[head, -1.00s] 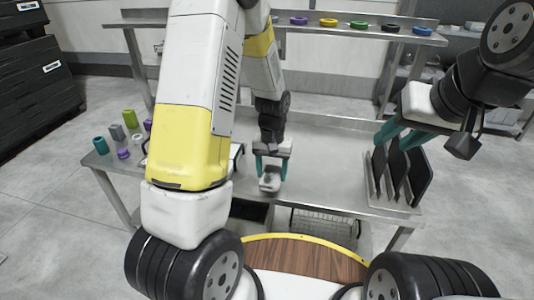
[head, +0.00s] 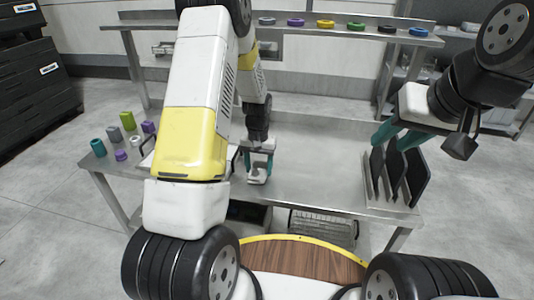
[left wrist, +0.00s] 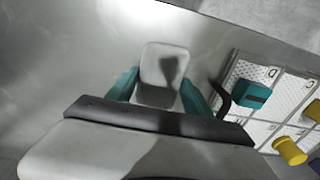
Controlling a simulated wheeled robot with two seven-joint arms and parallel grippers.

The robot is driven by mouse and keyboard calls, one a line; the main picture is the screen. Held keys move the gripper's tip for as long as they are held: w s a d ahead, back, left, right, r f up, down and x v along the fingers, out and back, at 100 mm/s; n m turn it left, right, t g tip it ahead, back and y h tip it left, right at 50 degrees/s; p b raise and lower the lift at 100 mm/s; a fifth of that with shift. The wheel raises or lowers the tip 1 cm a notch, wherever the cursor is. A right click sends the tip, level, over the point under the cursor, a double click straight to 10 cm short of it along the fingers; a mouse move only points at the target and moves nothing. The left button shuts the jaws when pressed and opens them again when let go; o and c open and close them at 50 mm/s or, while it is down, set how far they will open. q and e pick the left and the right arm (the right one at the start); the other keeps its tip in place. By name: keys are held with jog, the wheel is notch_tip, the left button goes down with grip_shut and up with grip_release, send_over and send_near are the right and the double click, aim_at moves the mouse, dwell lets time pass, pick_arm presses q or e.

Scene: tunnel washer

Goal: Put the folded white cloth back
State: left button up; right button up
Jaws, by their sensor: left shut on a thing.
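My left gripper (head: 258,168) is shut on the folded white cloth (head: 257,178), low over the steel table left of its middle. In the left wrist view the cloth (left wrist: 163,68) is a pale rounded block between the teal fingertips, with a dark shadow on it. I cannot tell whether it touches the table. My right gripper (head: 397,134) is raised above the rack at the table's right end; its teal fingers look apart, with nothing seen between them.
A lettered tray (left wrist: 272,88) holds a teal block (left wrist: 253,95) and a yellow piece (left wrist: 289,151); my left arm mostly hides it in the head view. Several coloured pieces stand at the table's left end. Dark panels (head: 397,172) stand in the right rack. The table's middle is clear.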

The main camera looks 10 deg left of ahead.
pick_arm(q)
jog(key=o, duration=1.5)
jog(key=shift+f, duration=0.15)
jog(key=shift+c, duration=0.2)
notch_tip(320, 180, up, 12)
notch_tip(320, 180, up, 9)
jog(key=t, duration=0.1)
send_over(259, 169)
jog(key=s, duration=0.4)
jog(key=s+d+r+t+h, duration=0.1)
jog(key=s+r+t, duration=0.1)
jog(key=s+r, duration=0.4)
jog(key=s+d+r+t+h, duration=0.1)
jog(key=s+r+t, duration=0.2)
jog(key=s, duration=1.1)
notch_tip(259, 169, up, 3)
jog(key=shift+s+r, duration=0.1)
jog(key=shift+s, duration=0.15)
jog(key=shift+d, duration=0.1)
